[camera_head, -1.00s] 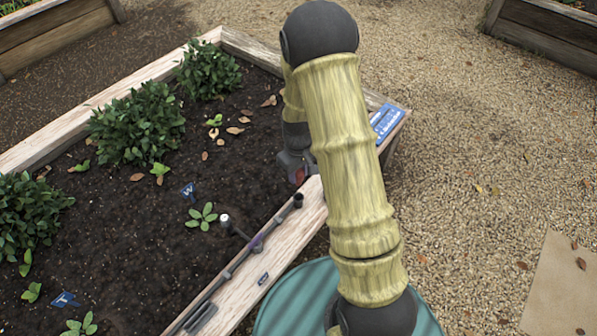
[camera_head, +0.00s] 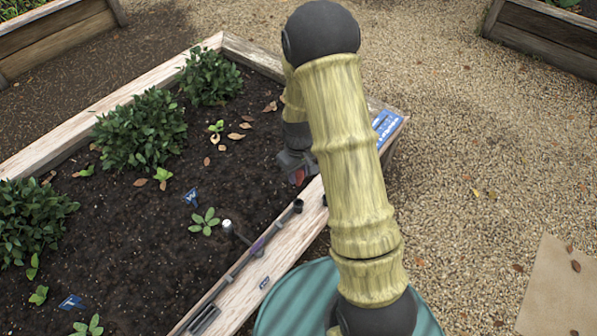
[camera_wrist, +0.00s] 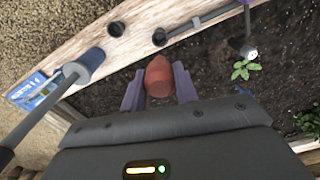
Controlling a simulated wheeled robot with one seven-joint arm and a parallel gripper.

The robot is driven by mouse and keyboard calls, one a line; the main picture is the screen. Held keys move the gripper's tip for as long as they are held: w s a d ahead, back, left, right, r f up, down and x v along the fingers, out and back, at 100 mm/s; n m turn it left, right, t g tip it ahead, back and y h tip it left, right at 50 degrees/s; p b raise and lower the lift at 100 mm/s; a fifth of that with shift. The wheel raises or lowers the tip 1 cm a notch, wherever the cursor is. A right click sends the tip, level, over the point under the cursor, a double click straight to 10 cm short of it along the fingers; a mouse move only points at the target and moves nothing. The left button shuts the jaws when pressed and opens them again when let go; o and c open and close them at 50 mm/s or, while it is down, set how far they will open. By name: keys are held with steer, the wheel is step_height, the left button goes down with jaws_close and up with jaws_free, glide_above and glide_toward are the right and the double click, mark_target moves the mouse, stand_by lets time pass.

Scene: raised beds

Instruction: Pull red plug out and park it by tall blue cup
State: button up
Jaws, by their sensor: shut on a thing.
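The red plug (camera_wrist: 158,77) sits between the two purple-grey fingers of my gripper (camera_wrist: 159,88) in the wrist view, and the jaws are shut on it. It appears over the soil side of the plank, apart from the dark sockets. In the head view my gripper (camera_head: 296,170) is partly behind my arm, with a bit of red at its tip. A tall blue-grey cup (camera_wrist: 92,60) stands on the plank to the left of the plug in the wrist view, with a long grey rod rising from it. My arm hides this cup in the head view.
Two dark round sockets (camera_wrist: 116,29) sit on the plank (camera_head: 285,237), one beside a dark pipe (camera_wrist: 210,15). A white-topped post (camera_head: 227,226) stands in the soil near a seedling (camera_head: 205,221). A blue sign (camera_head: 386,125) is at the bed corner. Bushes (camera_head: 140,130) are left.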

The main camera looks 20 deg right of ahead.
steer(key=shift+d, duration=0.15)
stand_by(0.6)
steer(key=d+p, duration=0.1)
steer(key=d, duration=0.9)
steer(key=shift+p, duration=0.4)
stand_by(0.4)
steer(key=shift+w+f, duration=0.1)
step_height(320, 180, down, 10)
steer(key=b, duration=0.5)
steer(key=shift+f+b, duration=0.15)
steer(key=shift+b, duration=0.2)
stand_by(1.5)
steer(key=shift+p, duration=0.45)
stand_by(0.8)
steer(key=shift+f+b, duration=0.6)
steer(key=shift+f, duration=0.4)
